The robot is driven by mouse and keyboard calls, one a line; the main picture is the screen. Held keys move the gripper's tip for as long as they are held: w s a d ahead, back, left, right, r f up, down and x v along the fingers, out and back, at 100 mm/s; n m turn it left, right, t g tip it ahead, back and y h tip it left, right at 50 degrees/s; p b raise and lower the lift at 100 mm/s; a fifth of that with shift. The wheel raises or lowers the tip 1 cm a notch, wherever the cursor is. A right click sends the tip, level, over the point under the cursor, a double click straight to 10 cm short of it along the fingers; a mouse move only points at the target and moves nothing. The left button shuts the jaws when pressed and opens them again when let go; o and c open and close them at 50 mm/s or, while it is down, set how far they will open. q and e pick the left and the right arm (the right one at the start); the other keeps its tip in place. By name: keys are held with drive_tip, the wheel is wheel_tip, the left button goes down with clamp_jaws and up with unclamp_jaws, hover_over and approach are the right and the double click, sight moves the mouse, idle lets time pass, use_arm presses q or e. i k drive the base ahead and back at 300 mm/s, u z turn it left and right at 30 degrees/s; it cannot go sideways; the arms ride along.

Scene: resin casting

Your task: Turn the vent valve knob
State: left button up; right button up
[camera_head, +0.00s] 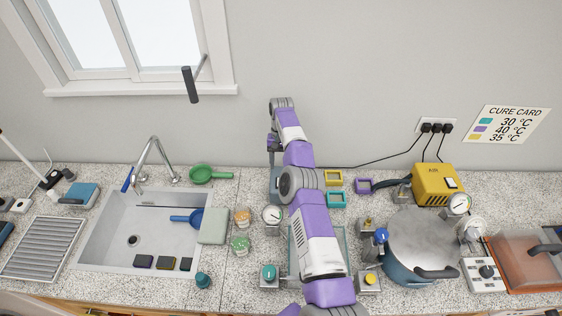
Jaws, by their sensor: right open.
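My right arm reaches up from the bottom centre and bends down at the wrist. My right gripper (275,188) is open, pointing down over the counter behind a dial gauge (272,214), partly hidden by my arm. Several knobs show: a blue knob (381,235) by the pot's left rim, a yellow knob (371,279) on a metal block, and a teal knob (268,272) on another block. I cannot tell which is the vent valve knob. My gripper is apart from all three. My left gripper is not in view.
The lidded metal pot (420,240) stands right of my arm. A yellow air box (436,184) is behind it. A glass-walled tray (350,245) lies partly under my arm. Small coloured frames (336,200) are close by. The sink (110,228) is at left.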

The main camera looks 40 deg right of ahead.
sight(269, 272)
drive_tip(key=k, duration=2)
